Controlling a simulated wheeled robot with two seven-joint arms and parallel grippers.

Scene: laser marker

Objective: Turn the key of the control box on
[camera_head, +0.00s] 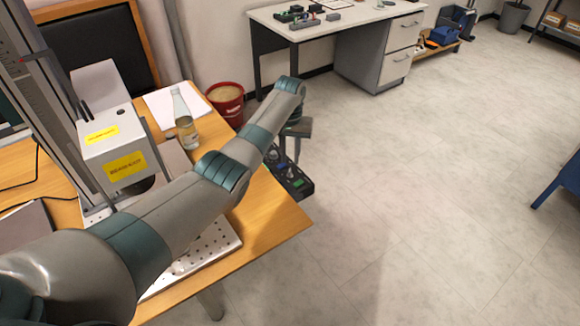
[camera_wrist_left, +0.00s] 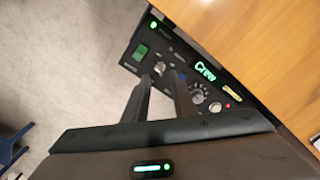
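The black control box (camera_head: 296,186) sits at the right edge of the wooden table, partly hidden by my left arm in the head view. In the left wrist view the control box (camera_wrist_left: 181,54) shows a green switch (camera_wrist_left: 141,51), a small silver key (camera_wrist_left: 160,68), a lit green display (camera_wrist_left: 205,70) and a round dial (camera_wrist_left: 198,97). My left gripper (camera_wrist_left: 161,80) is open and empty, its two fingertips spread on either side of the key in the picture. I cannot tell how far above the key they are. In the head view the left gripper (camera_head: 291,150) points down at the box. My right gripper is out of view.
The wooden table (camera_head: 262,222) holds the laser marker (camera_head: 118,150), a glass bottle (camera_head: 185,118) and white paper (camera_head: 160,104). A red bucket (camera_head: 226,102) stands behind the table.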

